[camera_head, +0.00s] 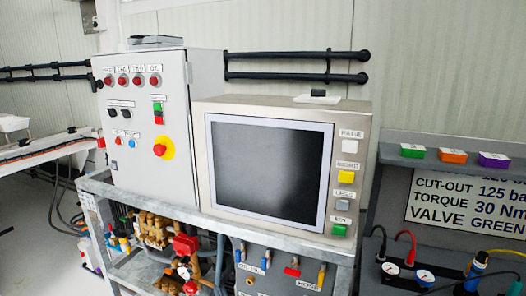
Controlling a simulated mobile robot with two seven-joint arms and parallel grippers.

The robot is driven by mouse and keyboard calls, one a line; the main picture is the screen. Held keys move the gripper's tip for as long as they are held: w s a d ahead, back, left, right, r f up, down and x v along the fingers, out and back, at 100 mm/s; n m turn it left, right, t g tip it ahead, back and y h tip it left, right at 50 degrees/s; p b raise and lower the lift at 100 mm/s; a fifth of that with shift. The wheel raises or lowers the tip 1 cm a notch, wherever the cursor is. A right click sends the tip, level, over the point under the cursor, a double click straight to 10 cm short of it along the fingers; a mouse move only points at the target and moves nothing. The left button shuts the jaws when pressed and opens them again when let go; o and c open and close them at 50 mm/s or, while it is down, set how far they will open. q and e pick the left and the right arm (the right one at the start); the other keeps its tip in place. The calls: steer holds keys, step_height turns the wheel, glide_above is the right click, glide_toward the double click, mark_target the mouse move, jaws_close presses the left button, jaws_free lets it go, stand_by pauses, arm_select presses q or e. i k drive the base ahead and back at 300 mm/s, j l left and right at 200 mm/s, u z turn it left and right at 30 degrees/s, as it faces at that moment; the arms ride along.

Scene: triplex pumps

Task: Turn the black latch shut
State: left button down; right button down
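A grey control cabinet (137,150) stands on the metal bench at left centre, with its door front facing me. A small dark fitting (98,83) shows at the cabinet's upper left edge; I cannot tell whether it is the black latch or which way it is turned. Small black switches (120,104) sit on the door below a row of red buttons (138,80). The door looks flush with the cabinet. Neither of my grippers is in view.
A beige monitor box (282,107) stands right of the cabinet, with a small black object on a white card on top. Pumps and valves (155,230) fill the shelf below. A grey panel (430,140) with gauges and hoses is at right.

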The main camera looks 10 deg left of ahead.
mark_target(94, 87)
steer(key=i+j+u, duration=0.2)
steer(key=j+u, duration=0.2)
steer(key=i+j+u, duration=0.25)
steer(key=j+u, duration=0.15)
steer(key=i+j+u, duration=0.4)
steer(key=k+l, duration=0.1)
